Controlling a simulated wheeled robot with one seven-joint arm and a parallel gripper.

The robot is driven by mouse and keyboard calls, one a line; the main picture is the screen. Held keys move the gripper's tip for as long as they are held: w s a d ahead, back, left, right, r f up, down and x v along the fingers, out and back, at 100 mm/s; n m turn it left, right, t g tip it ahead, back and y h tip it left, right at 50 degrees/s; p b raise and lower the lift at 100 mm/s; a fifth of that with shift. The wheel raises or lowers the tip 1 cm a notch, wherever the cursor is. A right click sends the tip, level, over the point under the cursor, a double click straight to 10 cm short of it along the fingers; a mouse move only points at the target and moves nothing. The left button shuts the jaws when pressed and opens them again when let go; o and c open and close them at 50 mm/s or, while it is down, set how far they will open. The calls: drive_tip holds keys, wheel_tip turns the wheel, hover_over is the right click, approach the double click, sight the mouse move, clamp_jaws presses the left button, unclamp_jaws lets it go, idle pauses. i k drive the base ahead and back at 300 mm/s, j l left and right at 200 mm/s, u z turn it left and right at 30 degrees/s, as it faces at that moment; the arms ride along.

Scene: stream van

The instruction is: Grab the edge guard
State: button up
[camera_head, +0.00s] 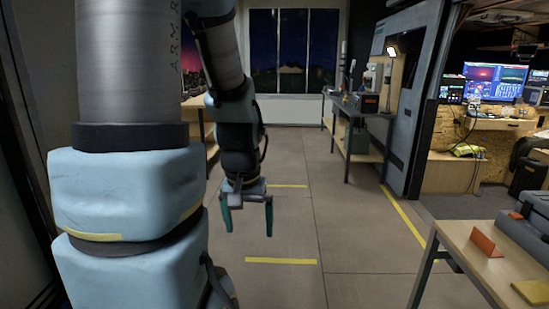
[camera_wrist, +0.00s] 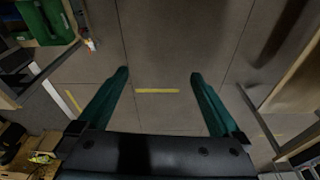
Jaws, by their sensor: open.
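An orange angled piece (camera_head: 486,243), which looks like the edge guard, stands on the light wooden table (camera_head: 455,236) at the lower right of the head view. My gripper (camera_head: 248,220) hangs over the floor left of the middle, well away to the left of that table. Its two green fingers point down, spread apart with nothing between them. In the wrist view my gripper (camera_wrist: 158,76) is open above bare floor. I cannot make out the orange piece in the wrist view.
On the same table are a grey case (camera_head: 527,232) behind the orange piece and a flat yellow-orange piece (camera_head: 533,291) at the front. A workbench (camera_head: 357,113) stands farther back. The floor (camera_head: 300,215) between is clear, with yellow tape marks.

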sight(479, 239)
drive_tip(key=i+l+z, duration=0.35)
drive_tip(key=i+z, duration=0.35)
drive_tip(key=i, duration=0.2)
drive_tip(key=i+z, duration=0.4)
drive_tip(key=i+j, duration=0.05)
drive_tip(key=i, duration=0.05)
